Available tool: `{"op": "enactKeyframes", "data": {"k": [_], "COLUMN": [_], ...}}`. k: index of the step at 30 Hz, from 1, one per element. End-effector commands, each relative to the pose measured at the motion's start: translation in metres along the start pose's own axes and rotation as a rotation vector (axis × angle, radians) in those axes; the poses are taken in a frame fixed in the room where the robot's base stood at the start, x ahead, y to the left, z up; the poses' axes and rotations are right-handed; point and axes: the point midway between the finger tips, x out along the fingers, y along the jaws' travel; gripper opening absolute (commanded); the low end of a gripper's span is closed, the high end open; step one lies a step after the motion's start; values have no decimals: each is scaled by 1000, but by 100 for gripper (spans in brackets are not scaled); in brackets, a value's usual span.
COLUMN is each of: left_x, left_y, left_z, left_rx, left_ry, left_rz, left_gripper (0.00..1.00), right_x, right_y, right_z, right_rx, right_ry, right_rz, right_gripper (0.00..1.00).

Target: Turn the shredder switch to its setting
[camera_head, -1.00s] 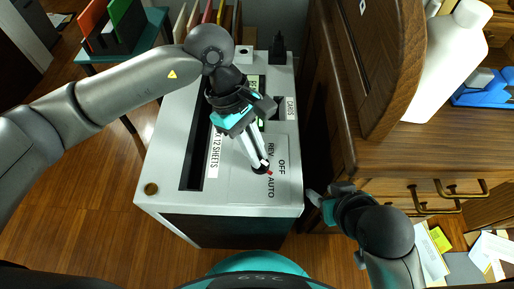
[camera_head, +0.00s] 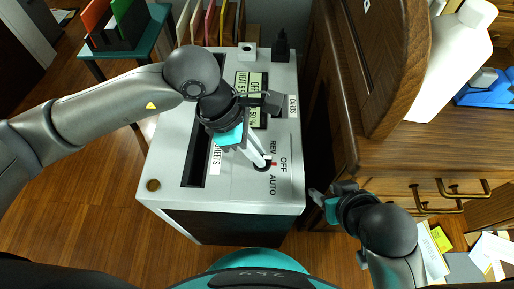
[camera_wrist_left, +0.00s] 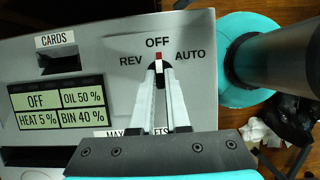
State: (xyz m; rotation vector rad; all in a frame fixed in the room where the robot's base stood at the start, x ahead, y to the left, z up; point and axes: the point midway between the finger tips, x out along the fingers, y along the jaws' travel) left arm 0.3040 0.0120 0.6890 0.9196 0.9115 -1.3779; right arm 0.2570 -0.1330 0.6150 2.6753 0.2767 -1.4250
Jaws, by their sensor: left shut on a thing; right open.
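The shredder (camera_head: 230,190) is a light grey box with a dark slot. Its small dark switch (camera_wrist_left: 159,72) has a red mark that points at the OFF label (camera_wrist_left: 157,43). REV (camera_wrist_left: 131,61) is to the left of it and AUTO (camera_wrist_left: 190,55) to the right in the left wrist view. My left gripper (camera_head: 263,163) is shut on the switch from above, and its fingertips hide part of the knob. The display (camera_wrist_left: 62,103) reads OFF, OIL 50%, HEAT 5%, BIN 40%. My right gripper (camera_head: 322,196) is open and empty, beside the shredder's right side.
A wooden cabinet (camera_head: 430,150) with drawers stands close on the right, with a white bottle (camera_head: 450,65) on it. A teal side table (camera_head: 159,14) with coloured folders is at the back left. A CARDS slot (camera_wrist_left: 58,62) is on the shredder top.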

Motion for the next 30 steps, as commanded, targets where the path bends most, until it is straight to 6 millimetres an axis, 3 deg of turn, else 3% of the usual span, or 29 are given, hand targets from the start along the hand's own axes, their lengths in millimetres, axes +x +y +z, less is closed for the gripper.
{"op": "enactKeyframes", "data": {"k": [13, 14, 21, 30], "left_x": [0, 0, 0, -1], "left_y": [1, 1, 0, 0], "left_z": [-1, -1, 0, 0], "left_rx": [-10, -10, -9, -9], "left_ry": [3, 3, 2, 1], "left_rz": [6, 6, 5, 4], "left_gripper": [0, 15, 42, 44], "right_x": [1, 1, 2, 1], "right_y": [1, 1, 1, 1], "right_z": [-1, -1, 0, 2], "right_rx": [0, 0, 0, 1], "right_ry": [0, -1, -4, -9], "right_rz": [3, 3, 2, 1], "right_gripper": [47, 47, 47, 47]}}
